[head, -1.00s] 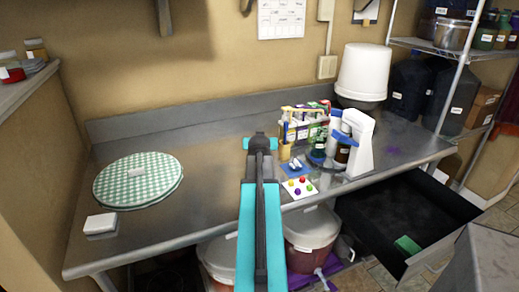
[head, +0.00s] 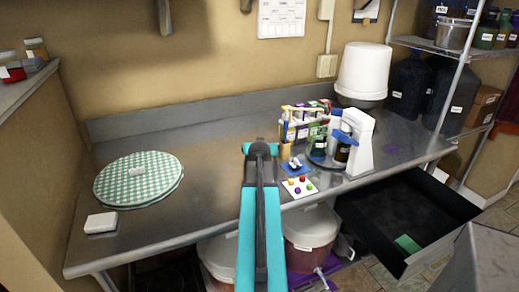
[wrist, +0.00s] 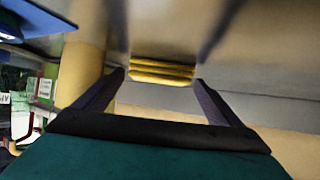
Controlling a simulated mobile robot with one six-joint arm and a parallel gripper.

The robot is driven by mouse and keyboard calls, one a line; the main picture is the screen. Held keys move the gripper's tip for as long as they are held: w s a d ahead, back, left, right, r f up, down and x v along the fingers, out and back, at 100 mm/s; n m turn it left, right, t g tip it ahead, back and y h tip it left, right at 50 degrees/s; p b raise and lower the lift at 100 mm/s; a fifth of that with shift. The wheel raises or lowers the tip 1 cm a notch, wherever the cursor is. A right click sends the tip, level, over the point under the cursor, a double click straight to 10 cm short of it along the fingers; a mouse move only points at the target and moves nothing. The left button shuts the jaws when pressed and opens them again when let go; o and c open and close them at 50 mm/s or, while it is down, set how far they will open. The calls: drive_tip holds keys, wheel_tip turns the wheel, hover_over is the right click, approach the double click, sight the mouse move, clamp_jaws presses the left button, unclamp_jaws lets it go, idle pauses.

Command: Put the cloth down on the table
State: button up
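A yellow folded cloth (wrist: 162,71) shows edge-on in the wrist view, as stacked layers between my two dark fingertips. In the head view, my gripper (head: 261,148) hangs over the middle front of the steel table (head: 215,215). My gripper's fingers (wrist: 160,78) stand wide apart, one at each end of the cloth. I cannot tell whether they press on it or stand just clear. The cloth looks level and at or very close to the shiny table surface. My arm hides it in the head view.
A green checked round cover (head: 139,179) and a white block (head: 101,222) lie to the left. A white card with coloured dots (head: 300,186), a blue mat (head: 297,167), a rack of packets (head: 303,127) and a white device (head: 358,145) stand close on the right. An open drawer (head: 432,215) juts out at right.

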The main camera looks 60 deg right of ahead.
drive_tip(key=shift+r, duration=0.2)
drive_tip(key=b+v, duration=0.1)
drive_tip(key=v, duration=0.8)
drive_tip(key=shift+a, duration=0.25)
drive_tip(key=shift+d+f+b, duration=0.2)
drive_tip(key=shift+b, duration=0.65)
drive_tip(key=b, duration=0.6)
drive_tip(key=shift+s+a+r, duration=0.1)
drive_tip(key=shift+a+r, duration=0.2)
drive_tip(key=b+v, duration=0.2)
drive_tip(key=b, duration=0.4)
drive_tip(key=shift+s+r+b, duration=0.1)
drive_tip(key=shift+b, duration=0.25)
